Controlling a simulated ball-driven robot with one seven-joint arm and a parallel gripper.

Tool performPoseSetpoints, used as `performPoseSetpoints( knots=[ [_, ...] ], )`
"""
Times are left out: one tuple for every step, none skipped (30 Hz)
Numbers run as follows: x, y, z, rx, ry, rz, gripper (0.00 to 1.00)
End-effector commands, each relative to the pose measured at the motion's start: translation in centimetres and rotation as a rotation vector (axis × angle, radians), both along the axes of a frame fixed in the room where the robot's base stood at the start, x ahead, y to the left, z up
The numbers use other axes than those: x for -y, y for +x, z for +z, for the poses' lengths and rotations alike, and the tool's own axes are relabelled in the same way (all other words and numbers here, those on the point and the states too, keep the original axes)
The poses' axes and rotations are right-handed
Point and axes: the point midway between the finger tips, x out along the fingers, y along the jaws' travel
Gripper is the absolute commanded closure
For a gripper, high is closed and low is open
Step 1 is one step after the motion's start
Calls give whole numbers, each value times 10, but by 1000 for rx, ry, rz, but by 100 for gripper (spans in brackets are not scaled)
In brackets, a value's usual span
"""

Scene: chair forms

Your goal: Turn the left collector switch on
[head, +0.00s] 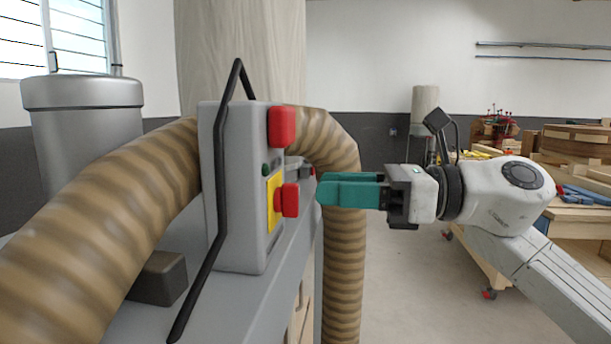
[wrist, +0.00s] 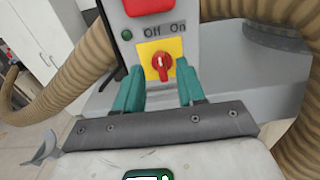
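A grey collector switch box (head: 235,225) stands at left centre in the head view. Its red rotary knob (head: 289,200) sits on a yellow plate (head: 274,203); in the wrist view the knob (wrist: 162,66) looks roughly upright below the words Off and On. My gripper (head: 320,188) is just right of the knob, level with it and pointing at it. In the wrist view my gripper (wrist: 159,80) has its two teal fingers apart, with the knob framed between and beyond them. A gap to the knob shows in the head view.
A red block-shaped part (head: 282,127) sits above the knob, and a small green light (head: 265,169) beside the plate. A black bar (head: 222,165) crosses the box. Ribbed brown hoses (head: 90,235) flank it. A cluttered workbench (head: 580,215) stands at right.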

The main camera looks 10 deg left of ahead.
Motion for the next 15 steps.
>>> performPoseSetpoints(
  knots=[
    [-10, 0, 3, -1, 0, 2, 61],
    [-15, 0, 3, 0, -1, 2, 61],
    [-21, 1, 2, 0, 0, 1, 61],
    [-25, 1, 2, 0, 0, 1, 61],
    [-29, 1, 2, 0, 0, 1, 61],
    [-34, 1, 2, 0, 0, 1, 61],
    [-37, 1, 2, 0, 1, 0, 61],
    [-39, 2, 2, 0, 1, 0, 61],
    [-42, 2, 1, 0, 1, -1, 61],
    [-43, 2, 1, 0, 1, -1, 61],
    [-45, 2, 1, -1, 1, -1, 61],
    [-46, 2, 1, -1, 1, -1, 61],
    [-47, 2, 0, -1, 1, -1, 61],
    [-47, 2, 0, -1, 1, -1, 61],
    [-48, 2, 0, -1, 1, -1, 61]
  ],
)
